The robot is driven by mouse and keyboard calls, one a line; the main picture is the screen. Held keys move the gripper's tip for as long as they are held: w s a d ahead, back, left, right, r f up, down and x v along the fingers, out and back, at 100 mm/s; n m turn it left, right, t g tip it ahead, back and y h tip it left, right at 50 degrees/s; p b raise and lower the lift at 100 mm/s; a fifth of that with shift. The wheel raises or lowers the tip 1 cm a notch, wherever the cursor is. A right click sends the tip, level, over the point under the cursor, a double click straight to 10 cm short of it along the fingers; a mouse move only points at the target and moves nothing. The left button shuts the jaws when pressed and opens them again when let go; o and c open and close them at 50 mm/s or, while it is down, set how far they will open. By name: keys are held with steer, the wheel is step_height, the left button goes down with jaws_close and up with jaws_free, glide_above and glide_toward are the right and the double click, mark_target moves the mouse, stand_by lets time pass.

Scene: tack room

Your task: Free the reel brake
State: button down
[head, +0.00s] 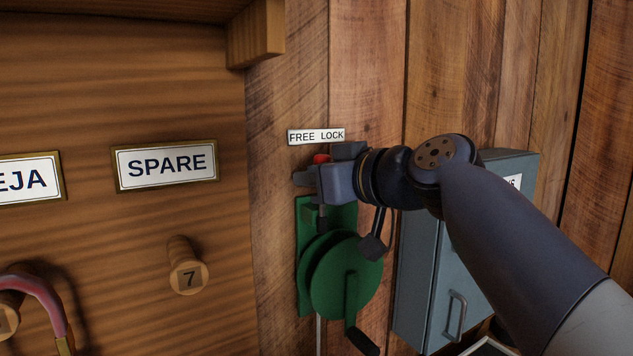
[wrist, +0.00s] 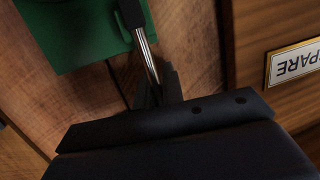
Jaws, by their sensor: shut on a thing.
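A green reel (head: 345,278) with a crank handle is fixed to the plank wall, below a FREE LOCK label (head: 316,136). The brake lever's red knob (head: 320,158) shows just under the label, roughly below its middle. My gripper (head: 308,178) is shut on the brake lever, in front of the reel's upper part. In the wrist view the lever's metal rod (wrist: 148,58) runs from the green reel mount (wrist: 82,32) into my gripper's jaws (wrist: 158,88). The jaws hide part of the lever, so I cannot tell its exact setting.
A blue-grey metal cabinet (head: 470,250) stands close to the reel's right, behind my arm. On the left, a wooden board carries a SPARE plate (head: 165,164), a peg marked 7 (head: 187,268) and a hanging reddish loop (head: 42,292).

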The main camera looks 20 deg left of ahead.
steer(key=shift+s+r, duration=0.1)
steer(key=shift+r, duration=0.45)
steer(key=c, duration=1.5)
jaws_free()
steer(key=shift+f, duration=0.25)
steer(key=b+v, duration=0.2)
steer(key=v, duration=0.8)
steer(key=shift+s+d, duration=0.2)
steer(key=shift+d, duration=0.15)
steer(key=shift+a, duration=0.1)
steer(key=p+x, duration=0.2)
steer(key=x, duration=0.9)
steer(key=shift+w+d, duration=0.15)
steer(key=shift+d, duration=0.15)
